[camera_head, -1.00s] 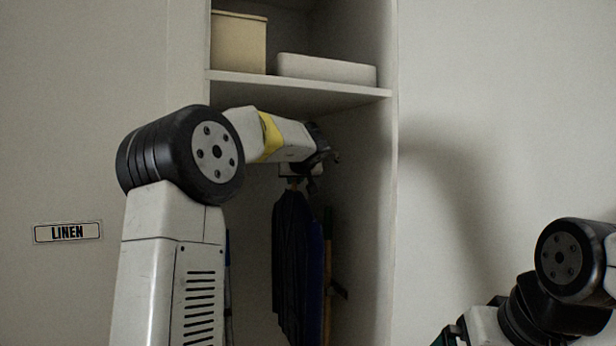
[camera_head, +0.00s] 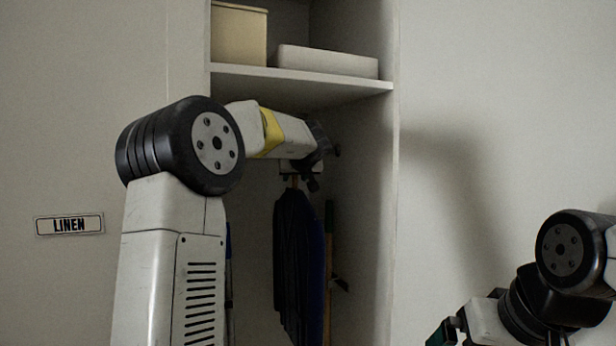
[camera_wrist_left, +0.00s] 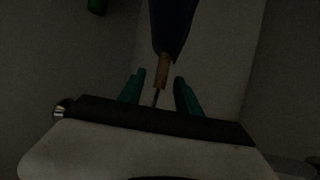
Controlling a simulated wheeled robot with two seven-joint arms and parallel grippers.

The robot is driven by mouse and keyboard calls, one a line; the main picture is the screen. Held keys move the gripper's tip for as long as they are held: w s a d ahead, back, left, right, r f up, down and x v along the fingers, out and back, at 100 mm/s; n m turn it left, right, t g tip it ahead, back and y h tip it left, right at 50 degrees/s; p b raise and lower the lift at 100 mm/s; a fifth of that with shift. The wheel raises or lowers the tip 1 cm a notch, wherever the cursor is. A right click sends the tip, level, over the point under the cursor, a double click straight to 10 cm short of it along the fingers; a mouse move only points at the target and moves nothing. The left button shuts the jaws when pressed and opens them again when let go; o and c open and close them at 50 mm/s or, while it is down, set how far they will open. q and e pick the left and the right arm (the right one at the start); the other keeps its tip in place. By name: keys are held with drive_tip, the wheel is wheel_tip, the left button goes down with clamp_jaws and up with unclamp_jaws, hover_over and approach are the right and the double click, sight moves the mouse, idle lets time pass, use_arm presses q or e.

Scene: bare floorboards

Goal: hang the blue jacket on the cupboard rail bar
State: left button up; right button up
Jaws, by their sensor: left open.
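The dark blue jacket (camera_head: 290,262) hangs upright inside the open cupboard, below my left wrist in the head view. Its blue cloth (camera_wrist_left: 172,25) and the light-brown wooden neck of its hanger (camera_wrist_left: 162,70) show in the left wrist view. My left gripper (camera_wrist_left: 160,90) is open, with one teal finger on each side of the thin hanger hook. The rail bar is not clear in the head view, where my wrist covers the space under the shelf. My right arm is at the lower right; its gripper (camera_head: 445,332) is mostly cut off by the bottom edge.
A white shelf (camera_head: 300,84) above my left wrist holds a cream box (camera_head: 238,36) and a low white box (camera_head: 327,62). The cupboard's right side wall (camera_head: 372,230) stands close to the jacket. A LINEN label (camera_head: 69,225) is on the left panel.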

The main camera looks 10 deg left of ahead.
use_arm(q)
drive_tip(key=s+d+r+m+t+h, duration=0.25)
drive_tip(key=s+d+r, duration=0.2)
drive_tip(key=s, duration=0.35)
drive_tip(key=s+d+r+m+t+h, duration=0.25)
drive_tip(key=s+d+r+h, duration=0.2)
drive_tip(key=s, duration=0.25)
drive_tip(key=s+d+f+m+g+h, duration=0.3)
drive_tip(key=s+f+g, duration=0.4)
drive_tip(key=s+f, duration=1)
drive_tip(key=s+a+f+n+g+y, duration=0.2)
drive_tip(key=s+a+f+n+g, duration=0.1)
drive_tip(key=s+f, duration=0.8)
wheel_tip(320, 180, down, 2)
drive_tip(key=shift+s+a+f+g+y, duration=0.2)
drive_tip(key=shift+s+a+g+y, duration=0.15)
drive_tip(key=shift+a+g, duration=0.3)
